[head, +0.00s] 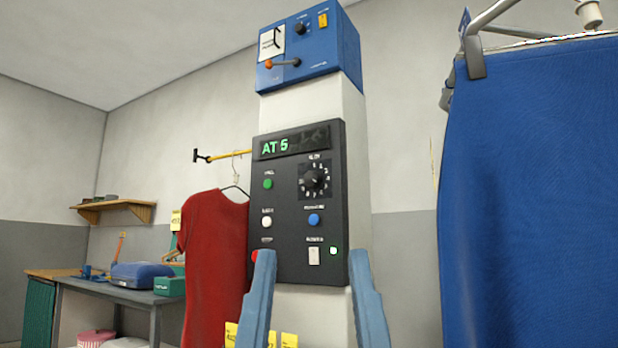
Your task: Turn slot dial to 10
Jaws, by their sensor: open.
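The slot dial (314,181) is a black round knob with white markings, on the right side of a dark control panel (285,215) fixed to a pale column. Its pointer's exact number is too small to read. A display (291,142) above it shows "AT 5" in green. My gripper (312,252) shows as two blue-grey fingers at the bottom of the head view, open and empty. The fingertips appear below the dial, over the lower part of the panel. The left finger partly covers a red button (254,257).
The panel also has green (268,184), white (266,222) and blue (314,220) buttons and a white switch (314,256). A blue box (335,52) with an orange-tipped lever sits above. A red shirt (215,265) hangs left; a large blue garment (535,190) hangs right.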

